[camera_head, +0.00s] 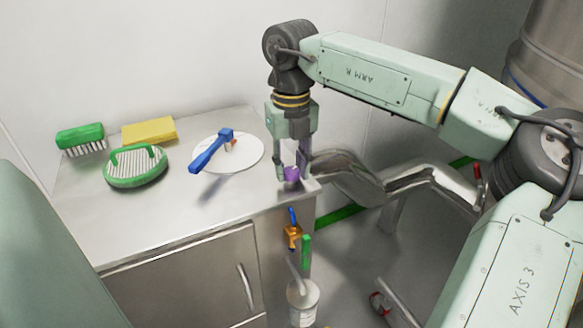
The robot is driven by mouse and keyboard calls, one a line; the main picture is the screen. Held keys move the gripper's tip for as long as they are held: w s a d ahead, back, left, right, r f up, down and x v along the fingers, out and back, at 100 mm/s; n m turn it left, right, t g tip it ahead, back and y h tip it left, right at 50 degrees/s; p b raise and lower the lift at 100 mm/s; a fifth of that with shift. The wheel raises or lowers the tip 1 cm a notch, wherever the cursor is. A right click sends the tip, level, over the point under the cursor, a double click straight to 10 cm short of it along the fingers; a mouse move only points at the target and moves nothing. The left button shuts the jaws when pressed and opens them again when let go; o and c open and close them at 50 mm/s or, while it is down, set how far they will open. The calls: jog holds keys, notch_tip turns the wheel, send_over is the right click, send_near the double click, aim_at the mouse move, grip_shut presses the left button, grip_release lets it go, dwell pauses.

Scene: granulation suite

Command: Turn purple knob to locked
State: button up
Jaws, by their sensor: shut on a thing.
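The purple knob (291,174) is at the right end of the steel cabinet top, near its front corner. My gripper (297,168) points down over the knob with its fingers around it, shut on it. The fingers partly hide the knob. I cannot read any locked or unlocked marking, so its turn position is unclear.
A white disc (246,153) with a blue-handled tool (211,150) lies left of my gripper. A green brush (80,138), a yellow sponge (149,131) and a green-rimmed round item (136,167) are farther left. An orange valve (292,236) and bent steel pipe (430,178) are near the cabinet's right end.

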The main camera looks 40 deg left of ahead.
aim_at(291, 171)
jog(key=shift+m+b, duration=0.45)
jog(key=shift+m, duration=1.75)
jog(key=o, duration=1.2)
jog(key=shift+c, duration=0.2)
jog(key=shift+r, duration=0.1)
notch_tip(291, 171, up, 12)
